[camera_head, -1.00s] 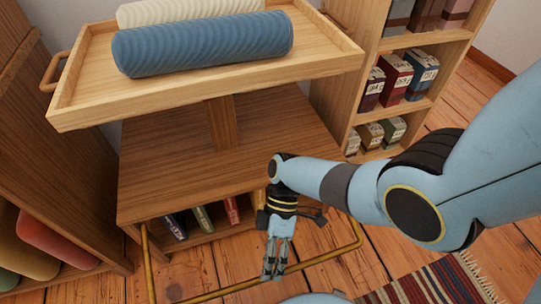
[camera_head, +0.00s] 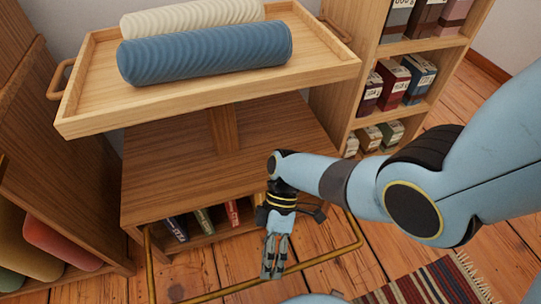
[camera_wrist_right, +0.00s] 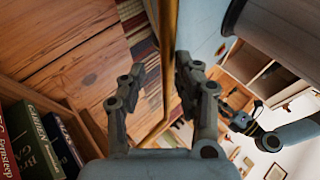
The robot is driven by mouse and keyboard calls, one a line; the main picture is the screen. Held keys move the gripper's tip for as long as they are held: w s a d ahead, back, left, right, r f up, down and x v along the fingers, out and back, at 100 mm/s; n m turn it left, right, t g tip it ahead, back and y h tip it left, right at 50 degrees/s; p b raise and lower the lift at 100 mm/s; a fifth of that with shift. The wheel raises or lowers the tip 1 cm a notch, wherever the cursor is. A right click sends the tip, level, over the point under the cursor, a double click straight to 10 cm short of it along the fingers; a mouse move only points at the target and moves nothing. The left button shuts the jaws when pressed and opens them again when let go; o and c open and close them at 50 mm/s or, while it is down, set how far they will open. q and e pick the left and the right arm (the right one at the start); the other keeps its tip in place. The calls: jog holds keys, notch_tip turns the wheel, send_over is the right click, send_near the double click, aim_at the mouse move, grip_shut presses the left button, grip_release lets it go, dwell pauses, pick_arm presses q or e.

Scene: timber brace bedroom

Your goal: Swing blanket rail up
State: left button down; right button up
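The blanket rail (camera_head: 325,257) is a thin brass bar with bent ends. It hangs low in front of the wooden cabinet (camera_head: 170,168), above the floor. My right gripper (camera_head: 272,274) points down over the rail's front bar, right of its middle. In the right wrist view, the rail (camera_wrist_right: 169,50) runs between the two spread fingers of my right gripper (camera_wrist_right: 165,88). The fingers look apart from the bar, one on each side. What looks like my left gripper (camera_wrist_right: 232,112) shows small in the wrist view; its fingers are too small to read.
A wooden tray (camera_head: 90,120) with a blue roll (camera_head: 205,53) and a cream roll (camera_head: 190,17) stands above the cabinet top. A bookcase (camera_head: 345,105) stands at the right, and a striped rug (camera_head: 425,285) lies front right.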

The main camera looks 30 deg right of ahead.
jog(key=shift+o, duration=0.8)
jog(key=shift+s, duration=0.1)
jog(key=v, duration=1.2)
jog(key=shift+f, duration=0.1)
